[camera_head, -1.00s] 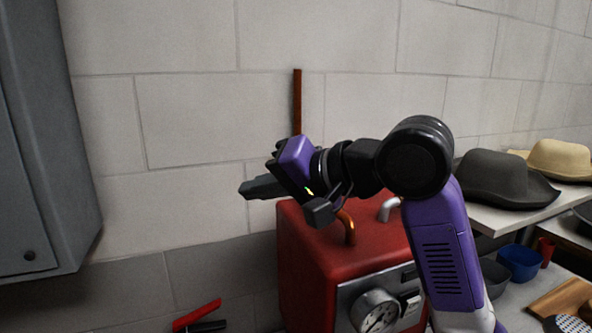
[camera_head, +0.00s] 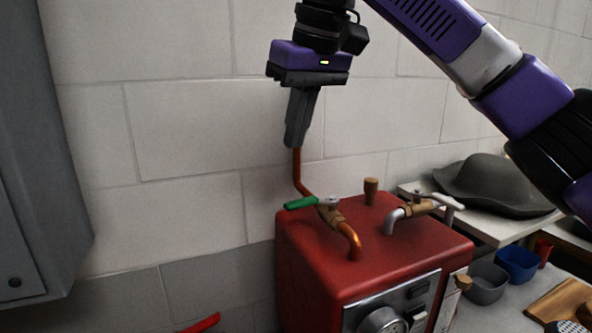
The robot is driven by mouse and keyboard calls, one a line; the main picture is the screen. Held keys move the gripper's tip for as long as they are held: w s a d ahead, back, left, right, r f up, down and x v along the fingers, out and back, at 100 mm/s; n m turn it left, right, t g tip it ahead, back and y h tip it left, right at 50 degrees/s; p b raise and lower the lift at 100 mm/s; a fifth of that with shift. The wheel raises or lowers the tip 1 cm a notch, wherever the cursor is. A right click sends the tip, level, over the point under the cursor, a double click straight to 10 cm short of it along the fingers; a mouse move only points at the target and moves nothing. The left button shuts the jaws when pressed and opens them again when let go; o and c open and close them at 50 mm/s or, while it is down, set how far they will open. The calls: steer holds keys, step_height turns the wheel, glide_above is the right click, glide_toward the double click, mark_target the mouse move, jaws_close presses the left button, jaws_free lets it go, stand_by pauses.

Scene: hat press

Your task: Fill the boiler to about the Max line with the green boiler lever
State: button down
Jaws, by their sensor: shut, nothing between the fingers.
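The red boiler (camera_head: 320,258) stands at the lower middle, with a gauge (camera_head: 383,322) at the bottom edge, partly cut off. The green boiler lever (camera_head: 300,203) sits on a brass valve on the copper pipe (camera_head: 297,172) at the boiler's top left. It points left, roughly level. My gripper (camera_head: 294,143) is shut and empty. It points down above the lever, in front of or beside the pipe, apart from the lever. I cannot see a Max line or the water level.
A second tap with a pale handle (camera_head: 436,199) and a wooden knob (camera_head: 371,190) are on the boiler top. A grey cabinet (camera_head: 45,150) hangs at left. A dark hat (camera_head: 492,184) and blue cup (camera_head: 517,263) are at right. A red handle (camera_head: 200,324) shows below.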

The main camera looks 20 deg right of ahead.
mark_target(307, 204)
steer(key=d+p+x, duration=0.1)
steer(key=p+x, duration=0.2)
steer(key=x, duration=0.7)
steer(key=shift+s+p, duration=0.3)
steer(key=shift+s, duration=1.65)
